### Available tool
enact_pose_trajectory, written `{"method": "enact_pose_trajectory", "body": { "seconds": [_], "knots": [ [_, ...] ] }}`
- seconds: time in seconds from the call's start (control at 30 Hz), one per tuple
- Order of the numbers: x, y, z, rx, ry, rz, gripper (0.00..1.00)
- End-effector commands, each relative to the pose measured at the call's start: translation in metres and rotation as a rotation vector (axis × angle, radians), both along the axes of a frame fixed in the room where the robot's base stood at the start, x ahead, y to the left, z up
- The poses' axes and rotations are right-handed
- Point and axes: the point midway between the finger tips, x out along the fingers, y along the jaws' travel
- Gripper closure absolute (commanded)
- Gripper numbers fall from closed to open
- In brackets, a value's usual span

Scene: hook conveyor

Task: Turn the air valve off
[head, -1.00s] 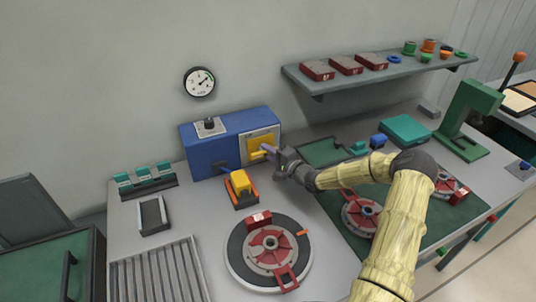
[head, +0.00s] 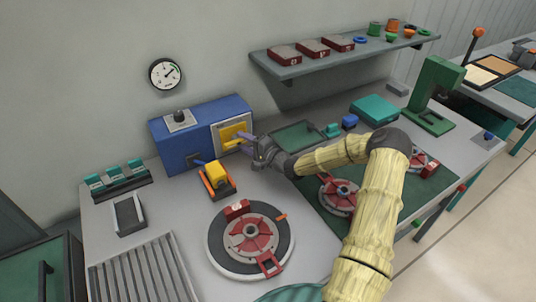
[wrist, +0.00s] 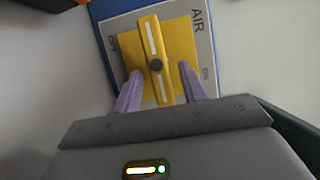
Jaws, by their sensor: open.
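The air valve is a yellow plate with a yellow bar handle (wrist: 152,40) on a dark round pivot, on a pale panel marked AIR (wrist: 199,20). In the wrist view the handle runs nearly along the picture's vertical, slightly tilted. Small labels at the panel's sides are hard to read. In the head view the yellow valve (head: 233,132) is on the front of a blue box (head: 190,145). My gripper (wrist: 160,75) is open, with one lavender finger on each side of the handle's near half. Gaps show between fingers and handle. My gripper also shows at the valve in the head view (head: 244,142).
A black knob (head: 179,116) sits on the blue box, and a gauge (head: 165,74) hangs above. A yellow-and-orange device (head: 217,178) and a round red fixture (head: 248,238) stand in front. A shelf (head: 345,56) with red blocks overhangs at the right.

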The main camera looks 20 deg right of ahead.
Motion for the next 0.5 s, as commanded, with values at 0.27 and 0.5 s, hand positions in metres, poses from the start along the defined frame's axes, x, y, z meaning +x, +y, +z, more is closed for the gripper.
{"method": "enact_pose_trajectory", "body": {
  "seconds": [0.27,0.5],
  "knots": [
    [-0.043,-0.03,-0.002,-0.001,0.0,-0.003,0.58],
    [-0.083,-0.057,-0.002,-0.001,0.002,-0.004,0.58]
  ]
}}
